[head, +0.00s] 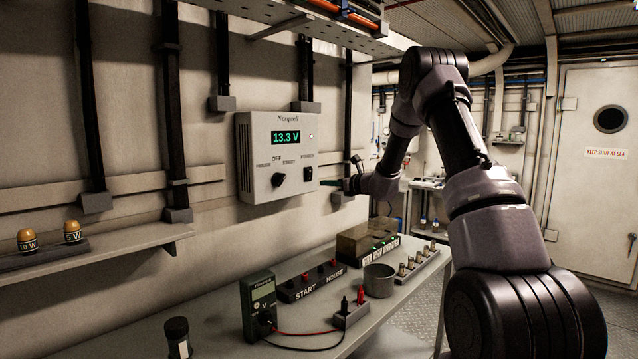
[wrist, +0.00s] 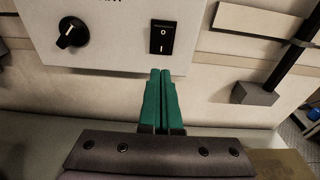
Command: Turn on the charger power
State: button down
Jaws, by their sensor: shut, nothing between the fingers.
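The charger (head: 262,150) is a pale box on the wall, with a lit green display (head: 286,137) reading 13.3 V. Its black selector knob (head: 278,180) is at the lower left, also in the wrist view (wrist: 72,33). The black power rocker switch (head: 308,174) is at the lower right, and in the wrist view (wrist: 163,37) it is upright with white marks. I cannot tell which half is pressed. My gripper (head: 323,183) is shut and empty. In the wrist view its green fingers (wrist: 160,74) lie together just below the switch, apart from it in the picture.
A shelf (head: 90,250) with two bulb-like parts is at left. A metal tray (head: 300,20) hangs above.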

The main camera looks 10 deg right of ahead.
jog(key=s+d+f, duration=0.1)
jog(key=s+d, duration=0.3)
jog(key=s, duration=0.2)
jog(key=shift+s+d, duration=0.15)
jog(key=shift+d, duration=0.25)
jog(key=shift+f, duration=0.1)
jog(key=s+a+r+n+g, duration=0.3)
jog(key=s+a+r+n, duration=0.15)
jog(key=s, duration=0.35)
jog(key=s+a+r+n+g, duration=0.25)
jog(key=s+r+n, duration=0.2)
jog(key=s, duration=0.35)
jog(key=s+a+r+n+g, duration=0.2)
jog(key=s+a+r+n, duration=0.25)
jog(key=s, duration=0.25)
jog(key=s+d+n+h, duration=0.3)
jog(key=s+d+n, duration=0.1)
jog(key=s, duration=0.6)
jog(key=s+d+n+t+h, duration=0.1)
jog(key=s+d+n+h, duration=0.3)
jog(key=s+n, duration=0.3)
jog(key=s, duration=0.4)
jog(key=shift+s+d+h, duration=0.3)
jog(key=shift+d, duration=0.05)
